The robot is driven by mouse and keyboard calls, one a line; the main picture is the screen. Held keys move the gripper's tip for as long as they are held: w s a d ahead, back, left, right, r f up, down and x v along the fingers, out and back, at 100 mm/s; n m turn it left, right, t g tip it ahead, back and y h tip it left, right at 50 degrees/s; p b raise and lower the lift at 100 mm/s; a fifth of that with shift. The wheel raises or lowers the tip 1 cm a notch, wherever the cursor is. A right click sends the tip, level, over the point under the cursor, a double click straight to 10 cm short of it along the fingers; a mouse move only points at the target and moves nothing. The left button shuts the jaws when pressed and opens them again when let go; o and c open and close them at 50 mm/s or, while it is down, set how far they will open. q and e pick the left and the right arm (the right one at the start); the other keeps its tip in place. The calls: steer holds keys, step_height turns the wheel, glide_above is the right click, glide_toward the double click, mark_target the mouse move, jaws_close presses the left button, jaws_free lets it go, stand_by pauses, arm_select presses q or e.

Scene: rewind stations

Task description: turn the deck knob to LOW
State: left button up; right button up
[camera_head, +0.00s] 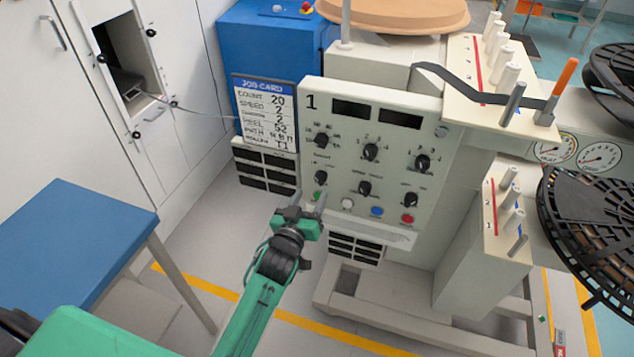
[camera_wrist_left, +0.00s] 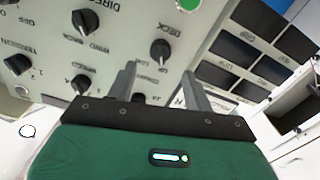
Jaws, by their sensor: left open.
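The deck knob (camera_head: 320,177) is a small black knob at the lower left of the cream control panel (camera_head: 385,232). In the left wrist view the knob (camera_wrist_left: 160,50) sits beside the printed word DECK, just beyond the fingertips. Its exact pointer setting is too small to read with certainty. My left gripper (camera_head: 308,200) is in front of the panel's lower left, close to the knob. In the left wrist view its two grey fingers (camera_wrist_left: 158,74) are apart with the knob not between them. My right gripper is not in view.
Other black knobs (camera_head: 371,152) and a green button (camera_wrist_left: 187,4) are close by. White, blue and red buttons (camera_head: 407,218) line the panel's bottom. A job card (camera_head: 265,112) hangs at the panel's left. A blue-topped table (camera_head: 70,235) stands at left, with open floor between.

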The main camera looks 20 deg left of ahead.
mark_target(318, 181)
arm_select(q)
steer(key=w, duration=0.5)
steer(key=shift+w+d, duration=0.1)
steer(key=shift+w, duration=0.4)
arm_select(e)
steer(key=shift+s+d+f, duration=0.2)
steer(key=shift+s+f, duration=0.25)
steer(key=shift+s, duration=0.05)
arm_select(q)
steer(key=c, duration=1)
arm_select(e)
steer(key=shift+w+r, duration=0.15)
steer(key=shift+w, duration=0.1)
